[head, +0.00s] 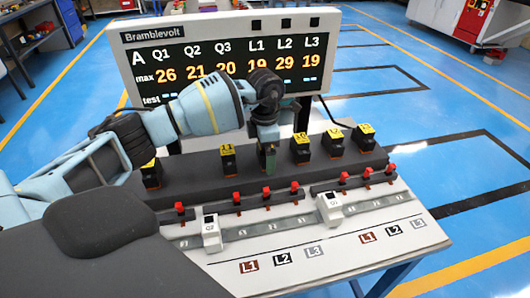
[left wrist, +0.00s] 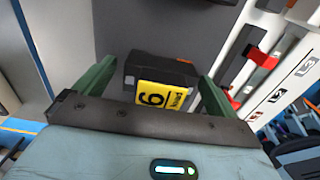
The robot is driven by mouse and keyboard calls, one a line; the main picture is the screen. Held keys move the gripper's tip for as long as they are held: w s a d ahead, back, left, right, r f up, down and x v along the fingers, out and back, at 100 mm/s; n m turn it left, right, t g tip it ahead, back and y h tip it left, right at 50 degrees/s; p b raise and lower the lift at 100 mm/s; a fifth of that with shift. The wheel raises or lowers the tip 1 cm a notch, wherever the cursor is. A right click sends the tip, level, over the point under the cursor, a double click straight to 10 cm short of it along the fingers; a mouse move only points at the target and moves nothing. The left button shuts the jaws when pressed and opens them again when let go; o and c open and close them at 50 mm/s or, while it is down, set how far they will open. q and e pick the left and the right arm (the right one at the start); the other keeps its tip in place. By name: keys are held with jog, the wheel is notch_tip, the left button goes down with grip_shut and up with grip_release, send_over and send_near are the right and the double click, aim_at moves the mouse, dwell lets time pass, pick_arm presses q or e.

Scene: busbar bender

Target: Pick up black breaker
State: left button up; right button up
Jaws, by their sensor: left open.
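Several black breakers with yellow labels stand in a row on a dark raised block, among them one (head: 228,158) left of my left gripper and one (head: 301,149) to its right. My left gripper (head: 268,160) points down at the row between these two. In the left wrist view a black breaker with a yellow number label (left wrist: 160,80) lies between the two green fingers of my left gripper (left wrist: 155,85). The fingers are open, with a visible gap on each side of it. In the head view the gripper hides this breaker. My right gripper is not in view.
A display board (head: 225,60) marked Bramblevolt stands close behind the row. In front of the row are red-topped switches (head: 237,198), white sliders (head: 211,235) on a grey rail and labelled plates. The blue floor (head: 440,110) to the right is open.

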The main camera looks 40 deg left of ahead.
pick_arm(q)
jog(key=shift+c, duration=0.2)
jog(key=c, duration=1.1)
jog(key=shift+r, duration=0.1)
jog(key=shift+r, duration=0.4)
jog(key=r, duration=0.2)
jog(key=shift+s+d+r, duration=0.3)
jog(key=s+d, duration=0.3)
jog(key=s, duration=0.1)
jog(key=s+d+r, duration=0.1)
jog(key=s+d, duration=0.2)
jog(key=s, duration=0.1)
jog(key=s+d, duration=0.3)
jog(key=shift+s+d+r, duration=0.2)
jog(key=shift+s+d, duration=0.05)
jog(key=shift+s, duration=0.15)
